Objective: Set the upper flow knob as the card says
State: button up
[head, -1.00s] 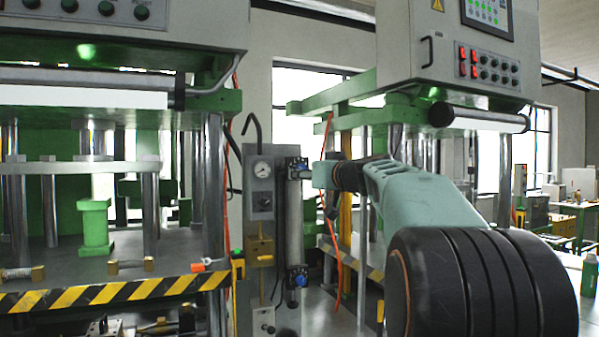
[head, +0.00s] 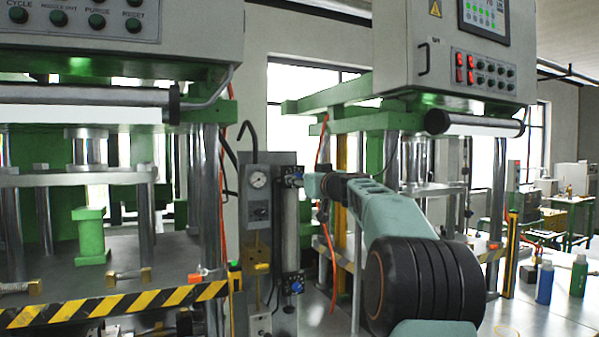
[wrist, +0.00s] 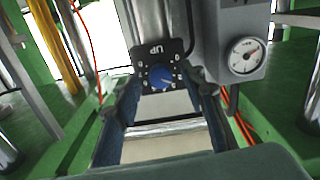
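The upper flow knob (wrist: 160,77) is blue and sits on a dark dial plate (wrist: 148,56) with white marks and the letters "UP", which appear upside down in the wrist view. My gripper (wrist: 163,98) is open, with one finger on each side below the knob and a gap between them. I cannot tell whether either finger touches it. The lower blue knob (head: 297,286) is at the tube's bottom. I cannot make out the card.
A round pressure gauge (head: 258,180) is on the grey panel beside the tube; it also shows in the wrist view (wrist: 243,56). Green press frames stand on both sides. A striped yellow-black bar (head: 120,302) edges the left press. Bottles (head: 545,283) stand on the right table.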

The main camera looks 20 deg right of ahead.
jog(key=shift+w, duration=0.55)
jog(key=shift+c, duration=0.6)
grip_shut()
